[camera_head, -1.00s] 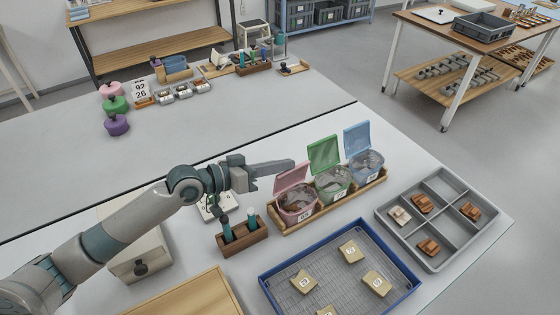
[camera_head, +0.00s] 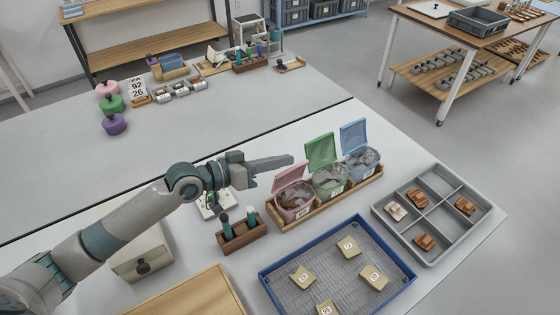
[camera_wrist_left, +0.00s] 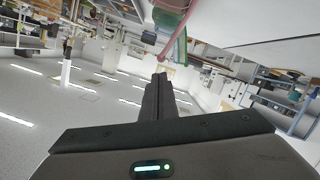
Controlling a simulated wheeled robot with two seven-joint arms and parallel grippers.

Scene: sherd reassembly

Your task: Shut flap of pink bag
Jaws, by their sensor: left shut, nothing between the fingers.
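The pink bag (camera_head: 294,206) stands in a wooden tray at the tray's left end. Its pink flap (camera_head: 290,176) is raised and tilted open, and brown sherds show inside. My left gripper (camera_head: 288,161) is shut and empty, with its fingertips just above and behind the flap's upper edge; I cannot tell whether they touch. In the left wrist view the shut fingers (camera_wrist_left: 160,95) point toward a pink edge (camera_wrist_left: 215,52) and a green flap (camera_wrist_left: 181,48). My right gripper is not in view.
Green (camera_head: 330,180) and blue (camera_head: 362,160) bags with raised flaps stand to the right in the wooden tray (camera_head: 320,208). A brown tool holder (camera_head: 242,236) is close left. A blue-rimmed tray (camera_head: 265,275) and grey divided tray (camera_head: 462,232) lie in front and right.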

